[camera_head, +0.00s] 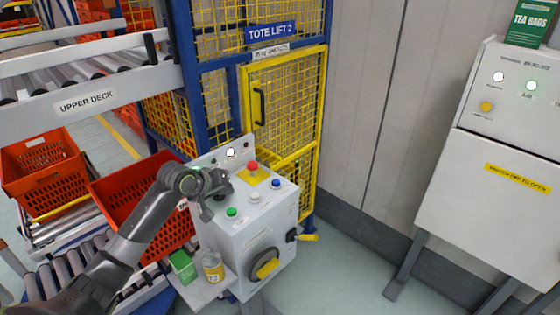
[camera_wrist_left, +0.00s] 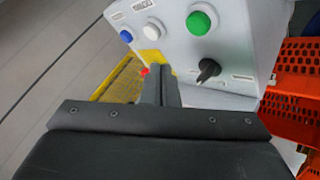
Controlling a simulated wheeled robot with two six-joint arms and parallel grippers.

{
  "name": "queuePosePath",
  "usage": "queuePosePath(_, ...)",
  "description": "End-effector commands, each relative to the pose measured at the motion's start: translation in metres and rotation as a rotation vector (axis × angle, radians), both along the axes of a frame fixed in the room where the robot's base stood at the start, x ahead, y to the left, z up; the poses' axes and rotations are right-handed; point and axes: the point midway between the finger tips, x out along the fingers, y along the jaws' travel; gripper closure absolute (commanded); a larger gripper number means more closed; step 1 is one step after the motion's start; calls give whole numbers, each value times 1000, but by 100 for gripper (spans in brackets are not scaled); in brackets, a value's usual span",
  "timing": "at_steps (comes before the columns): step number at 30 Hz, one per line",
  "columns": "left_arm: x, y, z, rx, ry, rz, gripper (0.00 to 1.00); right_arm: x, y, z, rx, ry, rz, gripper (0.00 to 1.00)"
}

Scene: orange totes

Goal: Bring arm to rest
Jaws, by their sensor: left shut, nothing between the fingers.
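A green button (camera_wrist_left: 200,20), a white button (camera_wrist_left: 152,30), a blue button (camera_wrist_left: 126,36) and a black switch (camera_wrist_left: 208,69) are close by. I cannot tell whether the fingertips touch the box. My right gripper is in neither view.
A red button (camera_head: 252,167) tops the box, and a yellow-backed rotary handle (camera_head: 266,266) is on its front. A small shelf holds a green carton (camera_head: 182,266) and a yellow can (camera_head: 212,267). Orange totes (camera_head: 45,172) are left. Open floor (camera_head: 340,265) lies right.

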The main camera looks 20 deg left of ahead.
Motion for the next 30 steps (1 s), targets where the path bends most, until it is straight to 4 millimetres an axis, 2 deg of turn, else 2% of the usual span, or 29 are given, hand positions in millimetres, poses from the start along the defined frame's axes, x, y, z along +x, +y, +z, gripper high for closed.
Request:
queuePosePath(5, -6, -4, -7, 11, 9, -11, 100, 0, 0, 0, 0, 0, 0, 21)
queuePosePath(8, -28, -14, -31, 57, 40, -50, 100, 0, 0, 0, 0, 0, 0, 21)
queuePosePath(12, -86, -36, -77, 167, 105, -141, 100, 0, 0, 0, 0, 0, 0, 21)
queuePosePath(14, -114, -46, -94, 218, 136, -182, 100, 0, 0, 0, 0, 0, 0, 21)
queuePosePath(18, -185, -63, -122, 328, 205, -265, 100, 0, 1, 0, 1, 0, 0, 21)
queuePosePath(21, -233, -72, -131, 398, 257, -310, 100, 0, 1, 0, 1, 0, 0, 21)
queuePosePath(24, -271, -76, -133, 451, 300, -339, 100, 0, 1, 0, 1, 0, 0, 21)
queuePosePath(30, -327, -79, -130, 522, 376, -370, 100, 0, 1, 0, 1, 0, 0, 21)
